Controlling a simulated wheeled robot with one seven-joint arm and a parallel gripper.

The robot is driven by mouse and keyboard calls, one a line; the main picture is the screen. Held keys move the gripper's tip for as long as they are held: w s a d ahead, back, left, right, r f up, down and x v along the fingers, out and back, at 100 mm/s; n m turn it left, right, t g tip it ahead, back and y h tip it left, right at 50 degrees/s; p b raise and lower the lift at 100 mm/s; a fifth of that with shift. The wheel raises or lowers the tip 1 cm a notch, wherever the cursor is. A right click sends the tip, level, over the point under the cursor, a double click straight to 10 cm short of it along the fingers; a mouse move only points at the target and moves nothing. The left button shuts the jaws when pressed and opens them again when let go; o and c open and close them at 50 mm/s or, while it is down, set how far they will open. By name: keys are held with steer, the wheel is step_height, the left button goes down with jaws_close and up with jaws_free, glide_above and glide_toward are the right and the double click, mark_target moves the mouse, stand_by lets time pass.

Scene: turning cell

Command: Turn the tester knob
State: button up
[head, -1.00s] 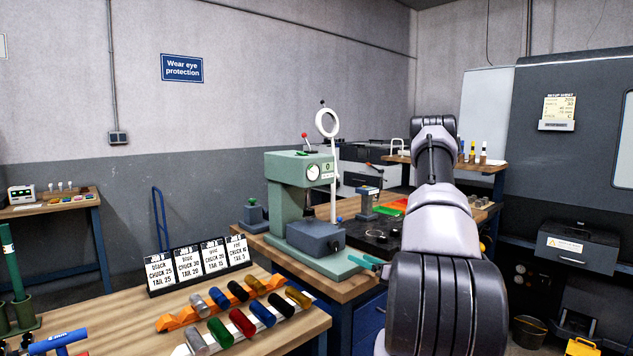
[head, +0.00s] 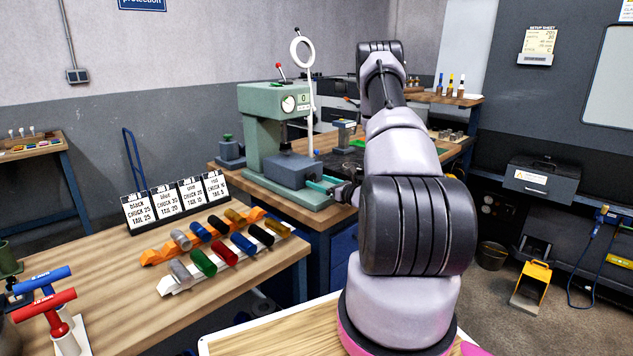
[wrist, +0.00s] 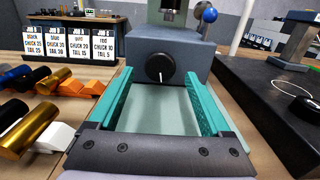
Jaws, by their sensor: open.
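The green tester (head: 258,135) stands on the wooden bench, with a round dial on its head and a blue-grey block (head: 292,170) on its base. In the wrist view, a round black knob (wrist: 160,67) with a white line pointing down sits on the face of that block (wrist: 190,58). My gripper (wrist: 159,76) is open, its teal fingers spread to the left and right of the knob. Nothing is between them but the knob ahead, with a gap on each side. In the head view my gripper (head: 324,186) is at the block's right side; the knob is hidden there.
A white ring magnifier (head: 303,50) stands behind the tester. A black mat (wrist: 275,100) with a small post device lies right of my gripper. Job cards (head: 178,197) and racks of coloured cylinders (head: 220,240) stand on the near-left table.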

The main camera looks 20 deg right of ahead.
steer(key=shift+x, duration=1)
steer(key=shift+c, duration=0.4)
jaws_close()
steer(key=shift+m, duration=1.7)
steer(key=shift+o, duration=0.4)
jaws_free()
steer(key=shift+s, duration=0.1)
